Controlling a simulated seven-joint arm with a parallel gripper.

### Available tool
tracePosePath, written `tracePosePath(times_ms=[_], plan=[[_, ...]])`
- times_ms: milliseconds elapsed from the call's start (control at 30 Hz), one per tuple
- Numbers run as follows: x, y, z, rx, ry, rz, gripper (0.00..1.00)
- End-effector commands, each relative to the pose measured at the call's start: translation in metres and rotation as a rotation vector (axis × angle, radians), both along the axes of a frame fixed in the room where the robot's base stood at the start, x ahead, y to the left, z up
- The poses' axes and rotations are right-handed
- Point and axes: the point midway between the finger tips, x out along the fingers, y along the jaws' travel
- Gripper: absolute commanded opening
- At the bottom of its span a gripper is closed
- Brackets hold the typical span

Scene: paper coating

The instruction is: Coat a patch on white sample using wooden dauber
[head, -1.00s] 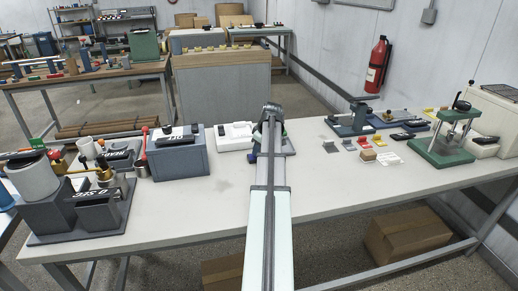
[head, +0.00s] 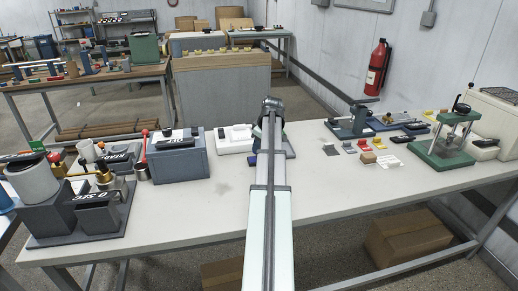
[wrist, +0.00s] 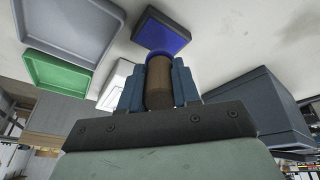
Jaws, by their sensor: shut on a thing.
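My gripper (wrist: 159,88) is shut on the wooden dauber (wrist: 159,80), a brown cylinder between two blue-grey fingers in the wrist view. A blue tip shows at the dauber's far end. A blue pad in a dark frame (wrist: 163,32) lies just beyond the tip; I cannot tell whether they touch. A white flat piece (wrist: 116,84), perhaps the white sample, shows left of the fingers and is partly hidden by my gripper. In the head view my arm hides the gripper and the dauber, and a bit of the blue pad (head: 252,160) shows beside it.
In the wrist view a grey tray (wrist: 103,15) and a green tray (wrist: 58,73) lie left, and a dark box (wrist: 245,103) stands close on the right. In the head view, a blue-grey box (head: 178,158) stands left of my arm. The front tabletop (head: 350,193) is clear.

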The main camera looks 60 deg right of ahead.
Motion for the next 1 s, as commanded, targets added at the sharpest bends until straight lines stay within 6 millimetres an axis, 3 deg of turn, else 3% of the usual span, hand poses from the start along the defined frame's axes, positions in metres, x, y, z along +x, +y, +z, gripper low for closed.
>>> tracePosePath(times_ms=[500, 1000], plan=[[0.0, 0.0, 0.033, -0.001, -0.001, -0.001, 0.01], [0.0, 0.002, 0.036, 0.0, 0.0, -0.034, 0.01]])
